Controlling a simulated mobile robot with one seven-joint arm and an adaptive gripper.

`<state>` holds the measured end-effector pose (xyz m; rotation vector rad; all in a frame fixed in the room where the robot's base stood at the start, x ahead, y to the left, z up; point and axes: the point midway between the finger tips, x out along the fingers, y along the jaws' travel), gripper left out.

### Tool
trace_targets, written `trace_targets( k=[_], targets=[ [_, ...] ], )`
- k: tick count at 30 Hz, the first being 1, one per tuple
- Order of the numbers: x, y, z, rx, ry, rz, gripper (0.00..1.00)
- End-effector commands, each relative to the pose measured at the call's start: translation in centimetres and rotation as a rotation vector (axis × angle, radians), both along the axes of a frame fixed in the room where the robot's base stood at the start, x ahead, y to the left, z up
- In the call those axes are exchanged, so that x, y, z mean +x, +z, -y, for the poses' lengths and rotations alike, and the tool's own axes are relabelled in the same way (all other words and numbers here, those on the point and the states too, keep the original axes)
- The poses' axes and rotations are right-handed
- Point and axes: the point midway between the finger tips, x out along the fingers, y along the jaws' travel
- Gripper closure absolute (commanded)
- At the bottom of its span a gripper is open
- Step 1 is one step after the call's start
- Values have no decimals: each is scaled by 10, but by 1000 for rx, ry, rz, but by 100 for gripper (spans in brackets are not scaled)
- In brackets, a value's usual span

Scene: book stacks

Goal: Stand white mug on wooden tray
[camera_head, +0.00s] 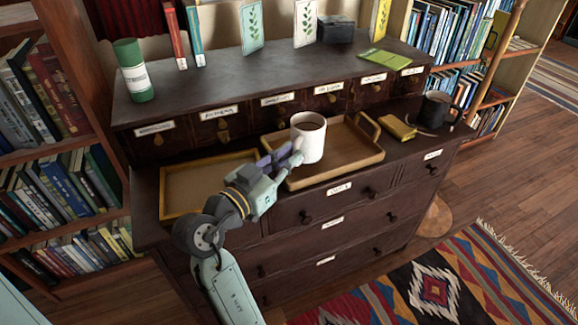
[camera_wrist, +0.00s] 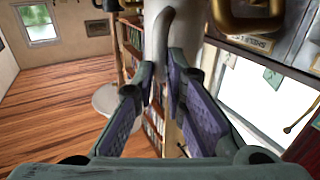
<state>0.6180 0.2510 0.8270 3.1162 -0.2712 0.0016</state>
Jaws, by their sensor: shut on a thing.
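The white mug (camera_head: 309,137) is upright, with a brown surface inside its rim. It is over the left part of the wooden tray (camera_head: 352,158), which has raised handles. I cannot tell whether its base touches the tray. My gripper (camera_head: 284,162) comes from the front left and is shut on the mug's handle. In the wrist view the purple finger pads of my gripper (camera_wrist: 172,85) close on the handle, and the white mug (camera_wrist: 157,32) stands just beyond them. The mug hides part of the tray's back left.
A shallow wood-rimmed tray (camera_head: 165,192) lies to the left on the same dark cabinet. A yellow case (camera_head: 397,127) and a black mug (camera_head: 434,110) stand to the right. Small labelled drawers (camera_head: 222,122) rise behind. The right part of the wooden tray is clear.

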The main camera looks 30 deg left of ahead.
Motion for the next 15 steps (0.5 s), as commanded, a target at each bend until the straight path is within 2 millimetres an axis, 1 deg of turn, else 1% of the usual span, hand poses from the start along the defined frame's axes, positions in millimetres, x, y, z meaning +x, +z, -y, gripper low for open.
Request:
trace_targets(
  k=[1, 3, 6, 15],
  targets=[
    [0, -10, 0, -6, 1, -3, 100],
    [0, -20, 0, -5, 1, -3, 100],
    [0, -29, 0, -3, 2, -1, 100],
    [0, -31, 0, 0, 1, 1, 100]
  ],
)
